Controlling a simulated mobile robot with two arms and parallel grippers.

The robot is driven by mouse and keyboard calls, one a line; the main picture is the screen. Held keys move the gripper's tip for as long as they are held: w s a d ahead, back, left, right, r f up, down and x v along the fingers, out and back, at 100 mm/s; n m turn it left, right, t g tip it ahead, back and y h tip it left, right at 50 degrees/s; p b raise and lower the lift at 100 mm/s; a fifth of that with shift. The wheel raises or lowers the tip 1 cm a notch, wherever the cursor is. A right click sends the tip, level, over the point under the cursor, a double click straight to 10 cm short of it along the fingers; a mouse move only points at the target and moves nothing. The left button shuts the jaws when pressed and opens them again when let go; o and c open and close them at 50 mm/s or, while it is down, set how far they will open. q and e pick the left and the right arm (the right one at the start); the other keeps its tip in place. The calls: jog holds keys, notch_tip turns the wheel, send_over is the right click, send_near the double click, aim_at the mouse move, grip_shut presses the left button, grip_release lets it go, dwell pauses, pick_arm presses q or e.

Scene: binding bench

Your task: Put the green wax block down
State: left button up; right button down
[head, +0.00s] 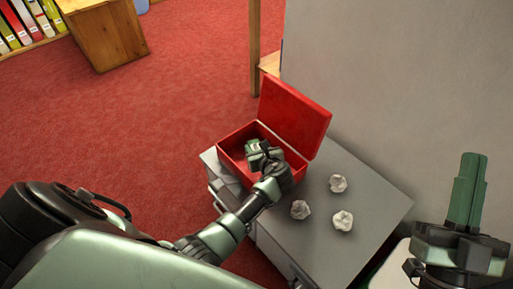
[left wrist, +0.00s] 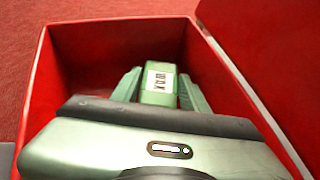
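The green wax block (left wrist: 158,95) has a white label and lies between the two green fingers of my left gripper (left wrist: 161,97) in the left wrist view. The fingers appear to press on its sides. In the head view the left gripper (head: 258,149) is inside the open red box (head: 234,163), and the block is mostly hidden there. I cannot tell whether the block touches the box floor. My right gripper (head: 467,170) points up at the far right, its fingers together, with nothing between them.
The box stands on a grey cabinet (head: 365,190), its red lid (head: 295,115) raised behind it. A grey wall or panel (head: 400,80) rises behind. Red carpet surrounds the cabinet at left.

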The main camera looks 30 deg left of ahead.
pick_arm(q)
jog(key=shift+o, duration=1.2)
jog(key=shift+r, duration=0.15)
jog(key=shift+s+d+r, duration=0.1)
jog(key=shift+d, duration=0.05)
jog(key=p+v, duration=0.3)
jog(key=v, duration=0.2)
jog(key=shift+s+d+r, duration=0.15)
jog(key=shift+d+r, duration=0.05)
jog(key=p+v, duration=0.2)
jog(key=v, duration=0.3)
jog(key=shift+s+d, duration=0.1)
jog(key=shift+d, duration=0.05)
jog(key=shift+s+d+r, duration=0.1)
jog(key=shift+s+d, duration=0.1)
pick_arm(e)
jog(key=d+f+g+h, duration=0.1)
jog(key=f+g+h, duration=0.1)
jog(key=f+g, duration=0.4)
jog(key=d+f+g+h, duration=0.2)
jog(key=f+g, duration=0.5)
jog(key=f, duration=0.8)
jog(key=shift+s+f+m, duration=0.15)
jog(key=shift+s+m, duration=0.05)
jog(key=shift+m, duration=0.1)
